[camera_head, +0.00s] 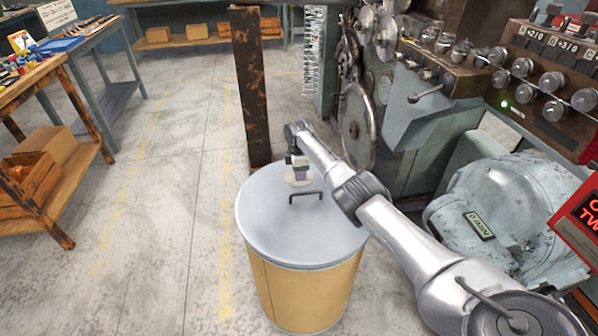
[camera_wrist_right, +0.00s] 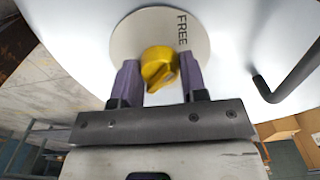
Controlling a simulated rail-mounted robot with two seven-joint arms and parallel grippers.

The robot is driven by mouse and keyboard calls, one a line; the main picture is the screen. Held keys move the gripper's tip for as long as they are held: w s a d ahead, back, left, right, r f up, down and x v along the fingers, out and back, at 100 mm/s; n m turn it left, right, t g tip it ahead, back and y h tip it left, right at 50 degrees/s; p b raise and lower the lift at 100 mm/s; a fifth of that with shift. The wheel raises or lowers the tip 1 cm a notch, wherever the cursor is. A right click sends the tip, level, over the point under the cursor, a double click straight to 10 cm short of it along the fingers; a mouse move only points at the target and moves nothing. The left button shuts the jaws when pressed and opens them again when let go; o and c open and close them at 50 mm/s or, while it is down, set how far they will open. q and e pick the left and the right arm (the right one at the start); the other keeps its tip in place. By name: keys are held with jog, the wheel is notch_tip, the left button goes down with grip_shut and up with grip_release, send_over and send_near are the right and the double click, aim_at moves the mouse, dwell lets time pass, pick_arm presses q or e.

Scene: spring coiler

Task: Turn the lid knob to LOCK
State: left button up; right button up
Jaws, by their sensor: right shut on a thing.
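A drum (camera_head: 281,292) with tan sides stands on the floor under a grey lid (camera_head: 262,222). A yellow lid knob (camera_wrist_right: 160,68) sits on a pale round plate (camera_wrist_right: 130,38) printed FREE, seen in the right wrist view. My right gripper (camera_wrist_right: 160,76) is shut on the knob, with one purple finger on each side. In the head view the right gripper (camera_head: 300,172) is over the lid's far part and hides the knob. Any LOCK marking is not visible. My left gripper is not in view.
A black handle (camera_head: 305,195) stands up from the lid close to the gripper. A rusty post (camera_head: 254,90) rises behind the drum. The coiling machine (camera_head: 425,130) stands at right. The floor left of the drum is clear up to a wooden bench (camera_head: 35,80).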

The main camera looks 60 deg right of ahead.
jog(key=shift+c, duration=0.9)
jog(key=shift+r, duration=0.1)
jog(key=m+p, duration=0.2)
jog(key=shift+r+m, duration=0.1)
jog(key=shift+m, duration=0.2)
jog(key=m+p, duration=0.1)
jog(key=m, duration=0.2)
jog(key=shift+m, duration=0.4)
jog(key=m, duration=1.1)
jog(key=shift+m, duration=0.4)
